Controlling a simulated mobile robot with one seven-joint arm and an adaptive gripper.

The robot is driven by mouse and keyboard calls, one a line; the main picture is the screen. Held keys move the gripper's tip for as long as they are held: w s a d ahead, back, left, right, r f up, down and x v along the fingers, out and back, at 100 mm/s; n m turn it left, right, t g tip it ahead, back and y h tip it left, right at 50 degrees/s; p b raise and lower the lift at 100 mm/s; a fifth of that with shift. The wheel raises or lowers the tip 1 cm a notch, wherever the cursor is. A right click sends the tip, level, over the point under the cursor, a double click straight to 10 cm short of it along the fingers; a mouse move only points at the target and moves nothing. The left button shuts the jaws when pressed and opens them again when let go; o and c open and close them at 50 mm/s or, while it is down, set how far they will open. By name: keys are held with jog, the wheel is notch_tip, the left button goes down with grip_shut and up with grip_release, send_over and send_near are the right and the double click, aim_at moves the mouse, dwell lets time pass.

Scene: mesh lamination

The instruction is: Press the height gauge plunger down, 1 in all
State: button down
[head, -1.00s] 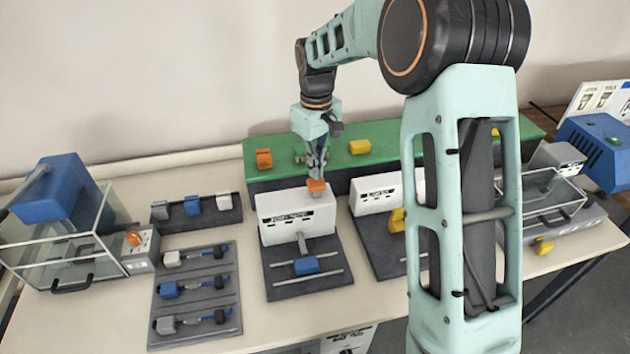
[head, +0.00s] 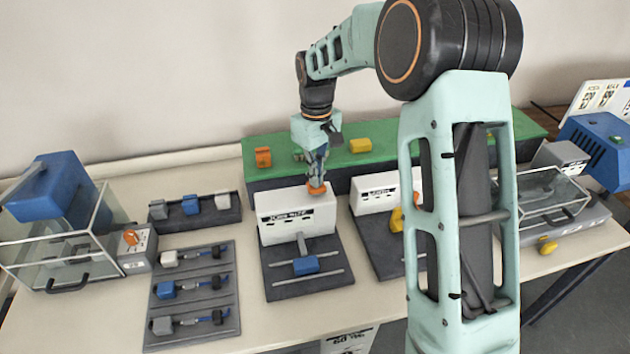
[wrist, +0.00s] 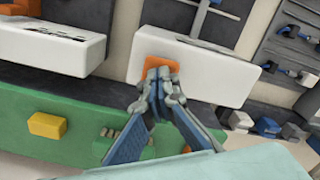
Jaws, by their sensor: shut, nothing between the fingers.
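An orange plunger (head: 316,189) sits on top of a white box-shaped unit (head: 285,228) with a dark label that I cannot read. The plunger also shows in the wrist view (wrist: 160,65), on the white top (wrist: 195,72). My gripper (head: 316,183) points down with its fingers closed together, and its tips are at the plunger and appear to touch it. In the wrist view my gripper (wrist: 158,76) covers part of the plunger's near edge. Nothing is held between the fingers.
A second white unit (head: 374,194) stands to the right, partly behind my arm. A green raised shelf (head: 285,170) runs behind, with an orange block (head: 263,157) and a yellow block (head: 360,145). A dark plate with a blue slider (head: 305,265) lies in front.

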jog(key=shift+f+b, duration=0.35)
jog(key=shift+f, duration=0.5)
jog(key=shift+r, duration=0.1)
notch_tip(320, 180, up, 8)
jog(key=p, duration=0.6)
jog(key=shift+r, duration=0.15)
